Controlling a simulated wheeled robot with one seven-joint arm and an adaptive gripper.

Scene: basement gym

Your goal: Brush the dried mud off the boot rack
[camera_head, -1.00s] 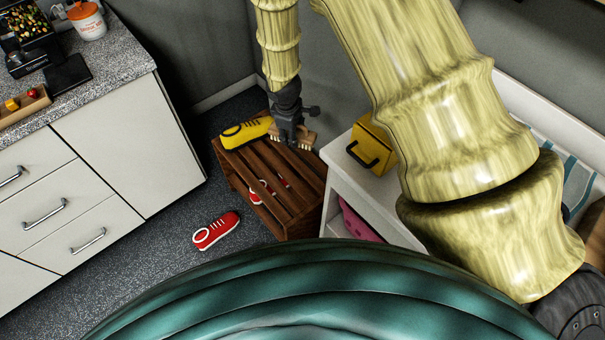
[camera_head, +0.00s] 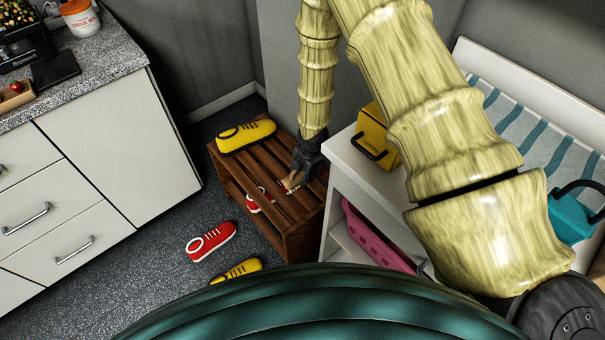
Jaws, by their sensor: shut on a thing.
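The boot rack (camera_head: 236,172) is a brown slatted wooden rack on the floor in the middle of the head view. A yellow shoe (camera_head: 246,136) lies on its top at the back left, and a red shoe (camera_head: 258,200) shows inside, partly behind the slats. My gripper (camera_head: 297,172) is over the right part of the rack's top, shut on a wooden brush (camera_head: 291,183). The brush is at or just above the slats; I cannot tell whether it touches. Its bristles are hidden, and I cannot make out mud at this size.
A red shoe (camera_head: 211,241) and a yellow shoe (camera_head: 237,270) lie on the floor before the rack. A white shelf unit (camera_head: 345,155) with a yellow box (camera_head: 372,138) and pink basket (camera_head: 370,240) stands close at right. White drawers (camera_head: 105,150) stand at left, with open floor between.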

